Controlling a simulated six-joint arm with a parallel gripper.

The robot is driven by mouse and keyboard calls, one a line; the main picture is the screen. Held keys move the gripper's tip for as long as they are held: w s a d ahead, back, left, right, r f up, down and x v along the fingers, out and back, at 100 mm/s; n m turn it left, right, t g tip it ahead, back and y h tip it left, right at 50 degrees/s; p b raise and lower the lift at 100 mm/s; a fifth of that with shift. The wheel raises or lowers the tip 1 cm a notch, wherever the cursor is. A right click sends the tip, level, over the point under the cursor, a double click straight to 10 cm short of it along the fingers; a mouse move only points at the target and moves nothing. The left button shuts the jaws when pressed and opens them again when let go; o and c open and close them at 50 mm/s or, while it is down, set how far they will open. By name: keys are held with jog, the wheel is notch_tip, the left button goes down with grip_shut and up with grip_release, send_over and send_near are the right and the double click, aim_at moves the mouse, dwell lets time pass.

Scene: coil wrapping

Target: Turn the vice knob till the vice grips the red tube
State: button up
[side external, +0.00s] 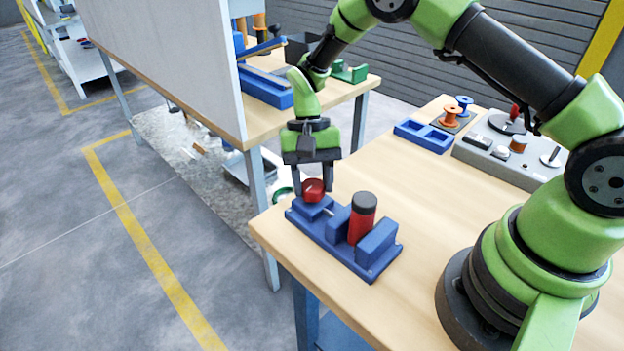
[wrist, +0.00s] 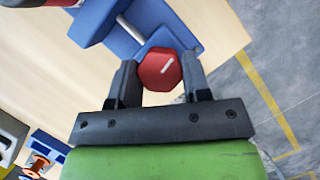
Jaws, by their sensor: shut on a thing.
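The blue vice (side external: 345,238) sits at the table's near left corner. Its red knob (side external: 314,190), with a pale mark on top, is at the vice's left end. My gripper (side external: 313,186) points down and is shut on the knob, one finger on each side. In the wrist view the red knob (wrist: 160,70) lies between the two dark fingers. The red tube (side external: 362,218), with a dark top, stands upright between the vice's blue blocks. I cannot tell whether the jaws touch it. In the wrist view only part of the red tube (wrist: 45,3) shows at the top left edge.
A blue tray (side external: 425,135), orange and blue spools (side external: 453,115) and a grey fixture plate (side external: 510,150) stand at the table's back. Another bench with a tall white panel (side external: 165,60) is beyond a gap. The table between vice and plate is clear.

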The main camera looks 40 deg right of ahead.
jog(key=shift+m+t, duration=0.3)
jog(key=shift+m, duration=0.4)
jog(key=o, duration=0.9)
jog(key=shift+v, duration=5)
jog(key=shift+d+f, duration=0.1)
jog(key=shift+d, duration=0.1)
